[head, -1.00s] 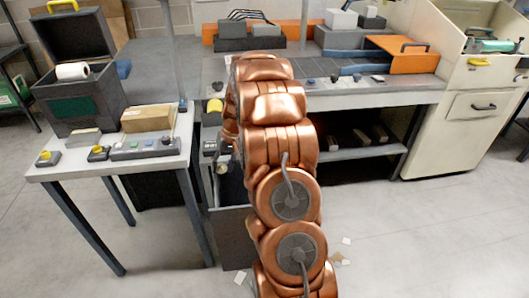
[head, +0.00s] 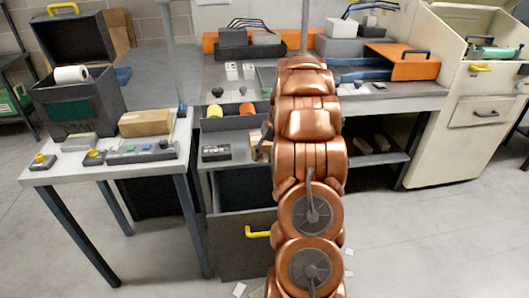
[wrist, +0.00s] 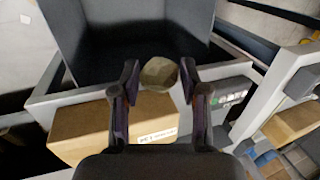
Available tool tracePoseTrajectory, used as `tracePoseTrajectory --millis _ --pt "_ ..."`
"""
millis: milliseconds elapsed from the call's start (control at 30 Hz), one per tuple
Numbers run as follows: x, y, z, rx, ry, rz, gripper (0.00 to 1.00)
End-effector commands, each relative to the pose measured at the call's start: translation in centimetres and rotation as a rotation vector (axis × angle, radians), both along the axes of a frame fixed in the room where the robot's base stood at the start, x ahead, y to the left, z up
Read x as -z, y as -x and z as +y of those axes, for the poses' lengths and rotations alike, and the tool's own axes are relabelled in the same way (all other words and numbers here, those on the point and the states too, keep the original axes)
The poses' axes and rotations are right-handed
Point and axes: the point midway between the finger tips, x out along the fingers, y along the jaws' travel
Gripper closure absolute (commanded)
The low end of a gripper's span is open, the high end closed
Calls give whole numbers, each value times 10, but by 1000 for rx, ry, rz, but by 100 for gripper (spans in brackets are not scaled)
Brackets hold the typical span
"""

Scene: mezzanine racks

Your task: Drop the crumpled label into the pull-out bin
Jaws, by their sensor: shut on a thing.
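The crumpled label (wrist: 158,74) is a small tan wad between the fingertips of my gripper (wrist: 159,77) in the wrist view. My gripper is shut on it. The dark grey pull-out bin (wrist: 105,28) is open just beyond the fingertips, with its inside partly in view. In the head view the pull-out bin (head: 240,262) stands out below the bench, with a yellow handle on its front. My copper arm hides the gripper and the label in the head view.
A cardboard box (wrist: 100,128) lies on the near side of the bin, beneath my fingers. A button panel (head: 216,153) sits on the shelf above the bin. A small white table (head: 60,176) stands at left. Paper scraps lie on the floor.

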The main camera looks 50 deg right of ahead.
Motion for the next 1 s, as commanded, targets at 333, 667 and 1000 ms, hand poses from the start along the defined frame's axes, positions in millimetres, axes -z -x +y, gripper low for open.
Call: tracePoseTrajectory --millis 333,667,1000 --pt "34 1 0 1 0 2 69" --pt "36 0 0 0 1 1 55" --pt "36 0 0 0 1 0 26"
